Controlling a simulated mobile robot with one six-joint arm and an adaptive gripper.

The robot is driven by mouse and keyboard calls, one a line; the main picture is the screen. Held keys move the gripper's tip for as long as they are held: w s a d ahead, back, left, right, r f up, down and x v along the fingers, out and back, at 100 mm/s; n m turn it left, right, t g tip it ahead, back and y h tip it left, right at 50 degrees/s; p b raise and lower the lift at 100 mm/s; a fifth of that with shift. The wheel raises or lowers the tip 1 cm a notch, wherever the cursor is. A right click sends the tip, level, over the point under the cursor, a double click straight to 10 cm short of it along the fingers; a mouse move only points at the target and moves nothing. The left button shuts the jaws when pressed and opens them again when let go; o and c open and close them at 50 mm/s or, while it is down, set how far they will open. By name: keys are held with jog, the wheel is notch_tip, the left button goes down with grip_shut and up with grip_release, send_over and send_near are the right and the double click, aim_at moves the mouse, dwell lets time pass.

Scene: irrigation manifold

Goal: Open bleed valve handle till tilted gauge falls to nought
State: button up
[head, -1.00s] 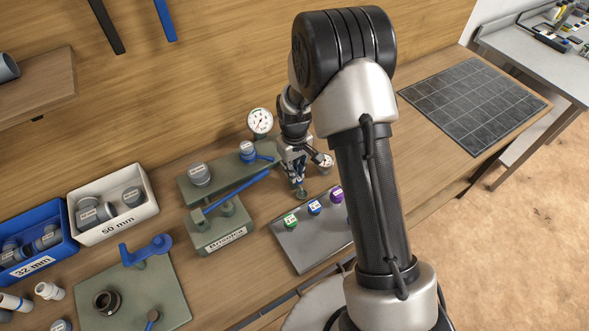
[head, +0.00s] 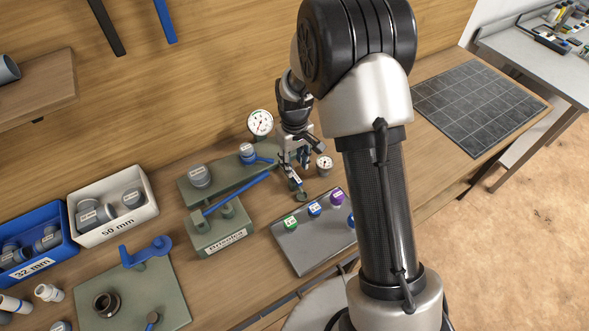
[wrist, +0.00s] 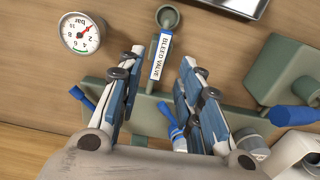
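The bleed valve's pipe, with a white "BLEED VALVE" label (wrist: 161,56), runs between my fingertips in the wrist view; the label also shows in the head view (head: 295,181). A short blue handle (wrist: 173,122) lies between my fingers, nearer the right one; I cannot tell whether they touch. My gripper (wrist: 158,68) is open, with a wide gap and nothing held. In the head view my gripper (head: 297,162) is above the pipe. A small tilted gauge (head: 324,164) stands just right of it. The wrist view shows a round bar gauge (wrist: 82,33); its needle is off-centre, its reading unclear.
A larger upright gauge (head: 261,122) stands behind the green manifold (head: 225,183). A long blue lever (head: 238,194) lies left of my gripper. A grey plate (head: 300,250) with several coloured caps is in front. Bins of fittings stand left.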

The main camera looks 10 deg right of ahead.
notch_tip(320, 180, up, 7)
dwell(0.3)
jog(key=shift+r, duration=0.1)
jog(key=s+r+m+t+b, duration=0.2)
jog(key=s+r, duration=1.1)
jog(key=r, duration=0.2)
jog(key=s+d+m+t+b, duration=0.1)
jog(key=s+t, duration=0.1)
jog(key=s, duration=1.2)
jog(key=shift+s+r+m+t, duration=0.3)
jog(key=shift+s+r+m, duration=0.05)
jog(key=shift+m, duration=0.05)
